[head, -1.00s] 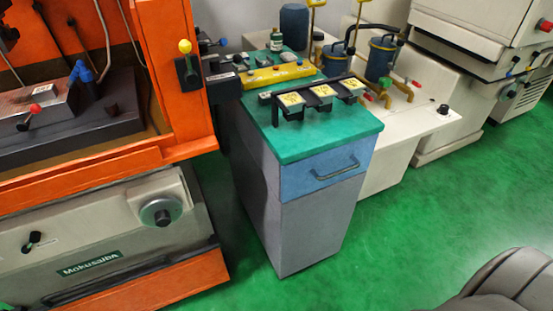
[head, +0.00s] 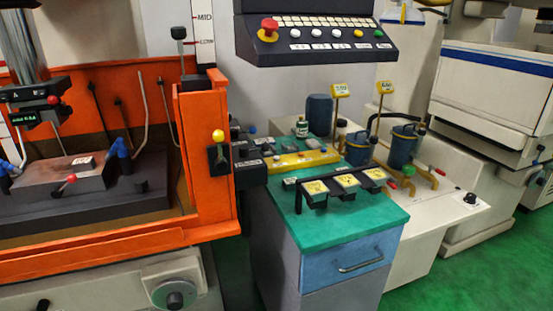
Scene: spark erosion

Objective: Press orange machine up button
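The orange machine (head: 207,140) fills the left side of the head view. A black control panel (head: 318,48) shows at the top, above the green-topped cabinet. It has a red mushroom button (head: 268,28), several white round buttons (head: 317,33), a yellow one (head: 358,34) and a green one (head: 376,34). Their labels are too small to read, so I cannot tell which is the up button. A yellow-knobbed lever (head: 218,137) sits on the machine's orange post, below a vertical scale (head: 203,25) marked MID with a black slider beside it. Neither of my grippers is in view.
The blue-grey cabinet (head: 345,262) with a green top stands right of the machine. It holds a black rack of yellow-labelled blocks (head: 345,181), a small bottle (head: 302,127) and a yellow bar (head: 300,160). Green floor (head: 470,280) is clear at lower right.

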